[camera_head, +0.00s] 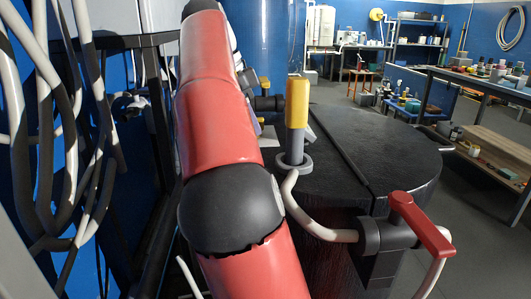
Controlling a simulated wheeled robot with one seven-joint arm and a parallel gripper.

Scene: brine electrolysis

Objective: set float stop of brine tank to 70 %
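A black round tank with a flat, split lid (385,140) stands at the centre right; I take it to be the brine tank. An upright post with a yellow upper part (298,100) and a grey lower part rises from a grey collar at the lid's left edge. It may be the float stop; no scale or percentage is readable. My red arm with a black joint runs up the left of centre and covers what lies behind it. My gripper is not visible.
A pale pipe (318,228) bends from the collar to a grey valve with a red lever (420,222) at the tank's front. Pale hoses (60,150) hang at the left. A workbench (485,92) stands at the right, with open floor before it.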

